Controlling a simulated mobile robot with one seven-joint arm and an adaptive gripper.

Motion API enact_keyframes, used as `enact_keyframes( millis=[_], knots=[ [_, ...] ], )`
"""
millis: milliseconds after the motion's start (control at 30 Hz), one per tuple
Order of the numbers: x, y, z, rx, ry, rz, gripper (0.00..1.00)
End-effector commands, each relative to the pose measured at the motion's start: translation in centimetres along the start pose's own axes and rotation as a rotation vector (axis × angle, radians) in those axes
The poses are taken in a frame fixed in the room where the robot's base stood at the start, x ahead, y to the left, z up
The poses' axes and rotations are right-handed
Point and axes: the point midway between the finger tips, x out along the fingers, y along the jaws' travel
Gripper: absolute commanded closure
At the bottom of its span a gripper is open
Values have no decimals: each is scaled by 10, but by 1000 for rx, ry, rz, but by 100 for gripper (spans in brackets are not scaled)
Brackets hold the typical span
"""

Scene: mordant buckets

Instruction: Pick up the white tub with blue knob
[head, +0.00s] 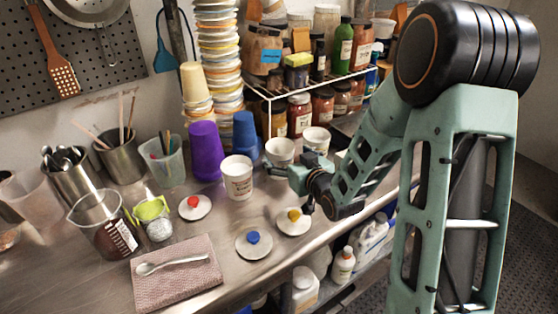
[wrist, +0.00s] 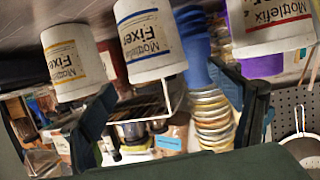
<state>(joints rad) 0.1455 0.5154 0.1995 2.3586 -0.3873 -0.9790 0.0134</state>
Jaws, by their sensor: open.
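Three white tubs stand in a row at the counter's back. The middle tub (head: 280,151) has a blue band on its label in the wrist view (wrist: 150,42). The left tub (head: 238,177) shows a red band in the wrist view (wrist: 270,32); the right tub (head: 316,139) shows a yellow band there (wrist: 72,62). The blue-knobbed lid (head: 253,243) lies on the counter, apart from the tubs. My gripper (head: 283,172) is just in front of the middle tub, hiding its lower part. In the wrist view its fingers (wrist: 168,112) are apart with nothing held.
A red-knobbed lid (head: 195,207) and a yellow-knobbed lid (head: 294,220) lie on the counter. Purple cups (head: 205,150) and blue cups (head: 245,134) stand behind the tubs. A wire rack (head: 330,82) of jars is at the back. A folded cloth (head: 178,275) with a spoon lies in front.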

Motion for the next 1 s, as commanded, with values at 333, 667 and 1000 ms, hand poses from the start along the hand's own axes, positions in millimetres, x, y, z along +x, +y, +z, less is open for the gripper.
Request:
enact_keyframes(
  millis=[333,667,1000],
  knots=[
    [29,2,0,0,-2,0,17],
    [61,4,2,-1,-1,0,17],
    [62,4,2,-1,-1,1,30]
  ],
)
